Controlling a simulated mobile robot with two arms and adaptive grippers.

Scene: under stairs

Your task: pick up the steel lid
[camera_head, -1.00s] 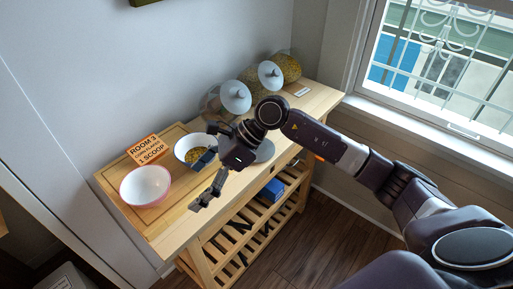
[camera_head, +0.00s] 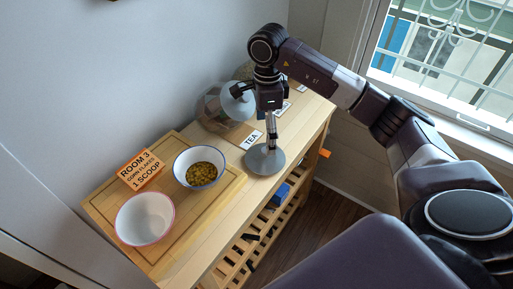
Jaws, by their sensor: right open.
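A grey domed lid with a small knob (camera_head: 232,104) sits on a glass jar at the back of the wooden table; its top is partly covered by my gripper. My right gripper (camera_head: 253,112) is open and empty. One dark finger lies over the lid's knob in the picture, and the other points down to the right of it. I cannot tell whether the finger touches the lid. A round grey steel-looking disc (camera_head: 262,162) lies on the table below the gripper, with a grey upright rising from it. My left gripper is not in view.
A wooden board (camera_head: 103,204) holds a white bowl (camera_head: 144,218), a bowl of flakes (camera_head: 199,168) and an orange "ROOM 3" sign (camera_head: 141,170). A "TEA" label (camera_head: 251,140) lies by the jar. Another jar (camera_head: 244,71) is mostly hidden behind my arm. A wall stands close behind.

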